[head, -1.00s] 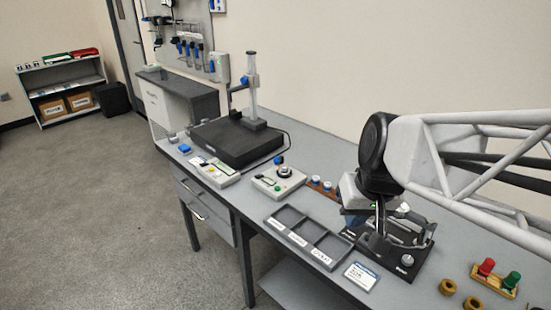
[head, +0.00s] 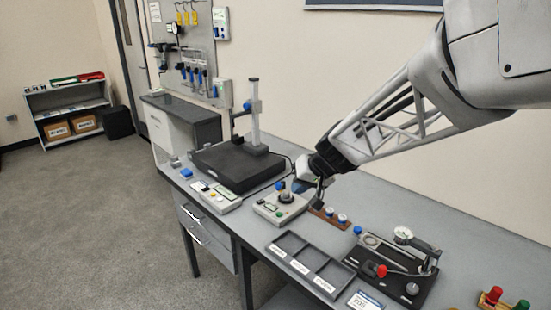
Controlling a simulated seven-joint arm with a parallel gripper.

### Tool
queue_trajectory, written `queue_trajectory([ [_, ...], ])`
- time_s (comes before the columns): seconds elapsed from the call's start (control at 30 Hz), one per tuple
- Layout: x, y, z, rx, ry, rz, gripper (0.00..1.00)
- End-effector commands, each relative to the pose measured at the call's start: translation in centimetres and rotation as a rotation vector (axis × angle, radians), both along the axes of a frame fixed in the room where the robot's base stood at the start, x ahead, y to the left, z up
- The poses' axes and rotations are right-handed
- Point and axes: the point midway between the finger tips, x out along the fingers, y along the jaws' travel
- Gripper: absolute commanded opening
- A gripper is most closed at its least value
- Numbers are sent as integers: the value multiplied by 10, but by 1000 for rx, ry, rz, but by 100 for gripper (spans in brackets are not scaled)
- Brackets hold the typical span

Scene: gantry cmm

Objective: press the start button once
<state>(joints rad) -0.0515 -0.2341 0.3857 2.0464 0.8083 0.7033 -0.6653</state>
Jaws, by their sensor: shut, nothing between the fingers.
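A light grey control box (head: 282,207) with a dark joystick knob (head: 286,197) sits on the bench in the head view. A green button (head: 280,214) is on its front face; I cannot read any label that marks it as the start button. My gripper (head: 318,197) is shut and empty. It points down just right of the control box, apart from the green button. Its fingers are small and dark in this view, so their height above the bench is hard to tell.
A second control box (head: 215,197) with a yellow button lies left. A black measuring stand (head: 238,165) is behind. A wooden holder with blue-and-white pieces (head: 329,216), a compartment tray (head: 311,264) and a dial-gauge fixture (head: 395,268) stand right and in front.

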Motion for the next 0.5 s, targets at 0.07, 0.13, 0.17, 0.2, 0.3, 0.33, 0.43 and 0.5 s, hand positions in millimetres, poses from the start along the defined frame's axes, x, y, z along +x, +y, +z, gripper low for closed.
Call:
queue_trajectory([
  [0.07,20,6,-10,18,-11,-2,0],
  [0.13,37,10,-17,34,-24,-4,0],
  [0.17,44,12,-20,41,-28,-5,0],
  [0.2,53,15,-25,49,-36,-6,0],
  [0.3,77,21,-37,68,-54,-13,0],
  [0.33,84,23,-41,73,-58,-15,0],
  [0.43,107,29,-55,89,-78,-24,0],
  [0.5,121,33,-65,99,-88,-31,0],
])
